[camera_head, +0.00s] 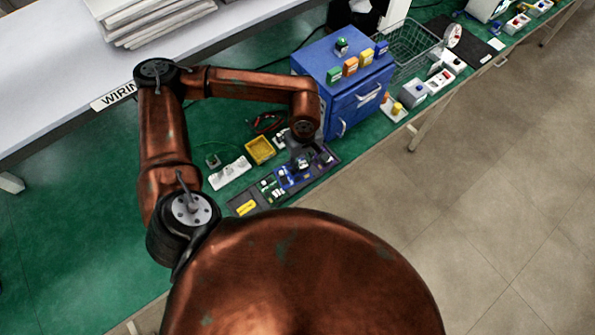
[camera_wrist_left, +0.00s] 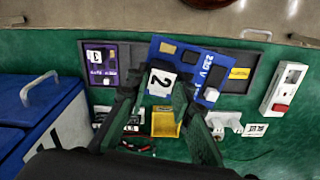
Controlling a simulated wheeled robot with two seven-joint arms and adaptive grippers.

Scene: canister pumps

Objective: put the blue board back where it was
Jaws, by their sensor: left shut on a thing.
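The blue board (camera_wrist_left: 208,62) carries a white label with a 2 and "230 V" lettering. My left gripper (camera_wrist_left: 160,92) is shut on it by its near edge. The board lies over the middle of a dark tray (camera_wrist_left: 262,62), turned askew to it; I cannot tell whether it touches the tray. In the head view the board (camera_head: 284,178) shows at the tray (camera_head: 322,164), under my left gripper (camera_head: 300,160), partly hidden. A purple board (camera_wrist_left: 97,55) labelled 3 sits in the tray's left part in the wrist view. My right gripper is not in view.
A blue cabinet (camera_head: 345,85) with small coloured blocks on top stands close to the right. A white socket unit (camera_wrist_left: 286,86) lies beside the tray.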

